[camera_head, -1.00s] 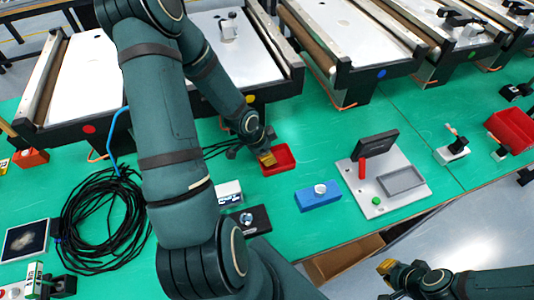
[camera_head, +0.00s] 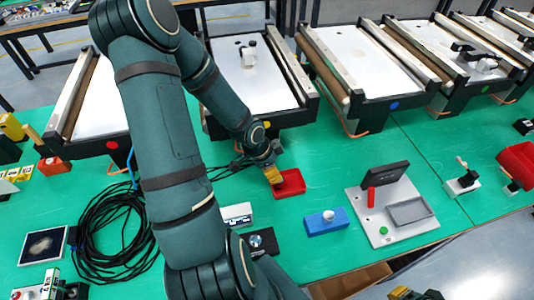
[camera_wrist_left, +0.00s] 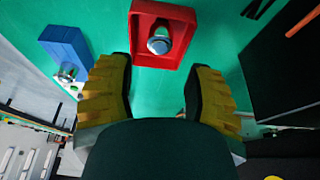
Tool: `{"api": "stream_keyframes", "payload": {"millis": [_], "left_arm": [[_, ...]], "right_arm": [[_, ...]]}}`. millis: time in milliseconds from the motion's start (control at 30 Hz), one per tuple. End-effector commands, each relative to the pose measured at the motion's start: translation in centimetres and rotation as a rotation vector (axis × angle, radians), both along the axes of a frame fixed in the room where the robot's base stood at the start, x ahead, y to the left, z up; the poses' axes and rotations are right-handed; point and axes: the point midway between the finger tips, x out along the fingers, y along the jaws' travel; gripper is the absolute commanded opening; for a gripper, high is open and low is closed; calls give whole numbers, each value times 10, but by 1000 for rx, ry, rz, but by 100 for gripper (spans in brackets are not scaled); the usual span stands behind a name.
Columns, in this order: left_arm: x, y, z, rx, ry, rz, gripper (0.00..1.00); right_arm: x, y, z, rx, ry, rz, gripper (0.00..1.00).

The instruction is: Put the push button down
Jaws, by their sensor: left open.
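A small red tray (camera_head: 290,184) lies on the green table, in front of the conveyor with the yellow dot. In the left wrist view the tray (camera_wrist_left: 186,14) holds a round silver push button (camera_wrist_left: 159,44), which looks to lie inside its walls. My left gripper (camera_head: 274,178), with yellow fingers, is at the tray's left edge in the head view. In the left wrist view it (camera_wrist_left: 160,68) is open, nothing between its fingers, and the button is apart from them. The button cannot be made out in the head view. Only a bit of my right gripper (camera_head: 402,293) shows at the bottom edge.
A blue box (camera_head: 326,224) with a white knob stands right of the tray. Beyond it is a grey plate (camera_head: 370,232) with a black panel and red cylinder. A black cable coil (camera_head: 108,235) lies left. Conveyors line the back.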

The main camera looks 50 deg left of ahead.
Motion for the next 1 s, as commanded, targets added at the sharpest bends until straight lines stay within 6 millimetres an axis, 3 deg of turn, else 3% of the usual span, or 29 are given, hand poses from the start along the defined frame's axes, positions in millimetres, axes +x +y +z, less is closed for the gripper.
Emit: {"api": "stream_keyframes", "payload": {"millis": [33,100,333,1000], "left_arm": [[-4,3,14,1,1,4,52],[-8,4,25,1,2,3,52],[-15,8,48,1,0,0,52],[-17,9,52,0,0,-2,52]], "right_arm": [[0,0,12,1,0,0,0],[0,-1,21,3,-1,0,0],[-1,-2,39,7,0,1,0],[-1,-2,43,8,0,0,0]]}}
